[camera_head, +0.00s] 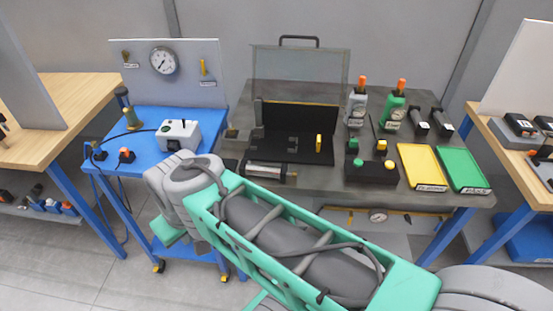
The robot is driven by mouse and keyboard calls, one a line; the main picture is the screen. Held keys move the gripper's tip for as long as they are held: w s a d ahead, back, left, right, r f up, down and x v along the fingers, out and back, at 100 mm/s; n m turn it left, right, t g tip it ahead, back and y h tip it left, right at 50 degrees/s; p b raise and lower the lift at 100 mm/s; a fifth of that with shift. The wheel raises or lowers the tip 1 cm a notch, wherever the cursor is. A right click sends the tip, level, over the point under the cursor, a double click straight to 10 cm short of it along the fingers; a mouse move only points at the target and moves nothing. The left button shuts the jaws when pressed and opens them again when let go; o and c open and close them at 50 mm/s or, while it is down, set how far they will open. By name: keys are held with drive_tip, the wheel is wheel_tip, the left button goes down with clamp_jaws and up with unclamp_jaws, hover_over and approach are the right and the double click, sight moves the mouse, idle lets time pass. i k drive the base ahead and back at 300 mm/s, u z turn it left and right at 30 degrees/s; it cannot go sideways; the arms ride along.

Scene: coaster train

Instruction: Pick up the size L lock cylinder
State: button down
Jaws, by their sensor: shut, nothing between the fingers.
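I cannot make out a lock cylinder marked size L; any size labels are too small to read. Small dark grey pieces (292,142) and a yellow upright piece (318,143) sit in the open black case (280,155) on the grey table. A silver cylindrical item with black ends (266,172) lies at the table's front edge, close behind my arm. I cannot tell whether any of these is the lock cylinder. My green and grey arm crosses the lower middle of the view. My gripper does not show.
A yellow tray (421,167) and a green tray (462,169) lie at the table's right. Two orange-capped bottles (393,113) stand at the back. A black block (371,171) holds green and yellow knobs. A blue bench (150,153) with a grey box (178,134) stands left.

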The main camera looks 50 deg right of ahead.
sight(245, 168)
drive_tip(key=z, duration=1.25)
drive_tip(key=k, duration=0.5)
drive_tip(key=i, duration=0.4)
drive_tip(key=u, duration=0.8)
drive_tip(key=i, duration=0.85)
drive_tip(key=u, duration=0.8)
